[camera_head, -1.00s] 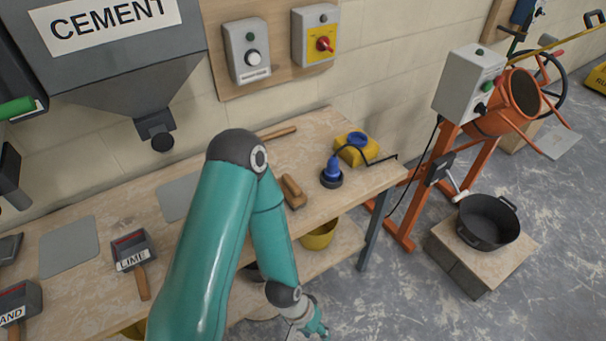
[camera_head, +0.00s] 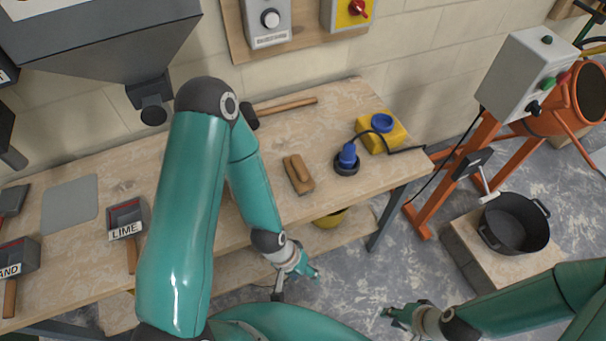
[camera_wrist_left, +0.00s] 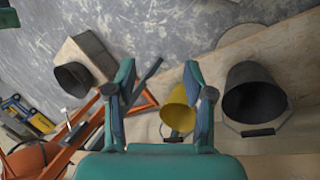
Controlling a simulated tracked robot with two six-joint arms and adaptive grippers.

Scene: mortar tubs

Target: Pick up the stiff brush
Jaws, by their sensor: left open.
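A small brown wooden block with a raised grip (camera_head: 298,174) lies on the workbench in the head view. It could be the stiff brush; I cannot make out bristles. My left gripper (camera_head: 306,272) hangs in front of the bench's front edge, below and apart from the block. In the left wrist view my left gripper (camera_wrist_left: 162,92) is open with nothing gripped between its fingers; the block cannot be made out there. My right gripper (camera_head: 392,313) is low at the front, over the floor and away from the bench; its jaws are too small to read.
On the bench (camera_head: 335,115) are a hammer (camera_head: 285,106), a yellow container (camera_head: 382,134), a blue-topped tool (camera_head: 347,160) and the LIME scoop (camera_head: 126,218). A yellow bucket (camera_wrist_left: 178,112) and a black bucket (camera_wrist_left: 254,92) sit below. A black tub (camera_head: 515,224) stands right.

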